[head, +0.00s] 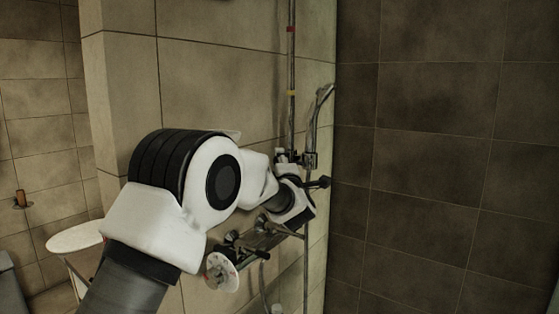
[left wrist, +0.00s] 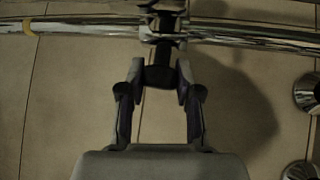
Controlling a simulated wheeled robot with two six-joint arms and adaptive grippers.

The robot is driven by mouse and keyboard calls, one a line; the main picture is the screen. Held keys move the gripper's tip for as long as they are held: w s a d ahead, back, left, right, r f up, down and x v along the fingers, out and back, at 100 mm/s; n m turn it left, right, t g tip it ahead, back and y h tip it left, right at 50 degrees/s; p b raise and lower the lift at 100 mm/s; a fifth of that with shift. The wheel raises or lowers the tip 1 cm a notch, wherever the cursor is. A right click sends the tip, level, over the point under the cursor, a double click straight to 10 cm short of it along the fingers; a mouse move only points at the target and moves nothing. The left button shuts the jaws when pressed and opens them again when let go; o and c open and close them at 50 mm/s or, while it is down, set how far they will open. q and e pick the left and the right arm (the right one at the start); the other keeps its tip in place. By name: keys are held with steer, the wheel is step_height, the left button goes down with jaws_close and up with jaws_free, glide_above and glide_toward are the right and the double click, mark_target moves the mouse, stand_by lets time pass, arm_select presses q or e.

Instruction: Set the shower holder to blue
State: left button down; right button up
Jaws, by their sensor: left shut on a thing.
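The shower holder (head: 309,160) sits on a vertical chrome rail (head: 291,60). The rail has a red band (head: 291,29) near the top and a yellow band (head: 291,93) above the holder. No blue band shows; my arm covers part of the lower rail. The handset (head: 322,100) stands tilted in the holder. My left gripper (head: 290,171) is at the holder. In the left wrist view, its fingers (left wrist: 160,86) are closed on the holder's dark knob (left wrist: 160,76), below the clamp (left wrist: 163,26) on the rail. My right gripper is out of view.
Below my wrist are a mixer bar with taps (head: 258,240) and a white round dial (head: 222,272). A hose (head: 305,258) hangs beside them. A dark tiled wall (head: 440,150) stands close on the right. A white stool (head: 76,236) is at the left.

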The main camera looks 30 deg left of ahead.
arm_select(q)
steer(key=shift+f+b, duration=0.35)
steer(key=shift+f, duration=0.45)
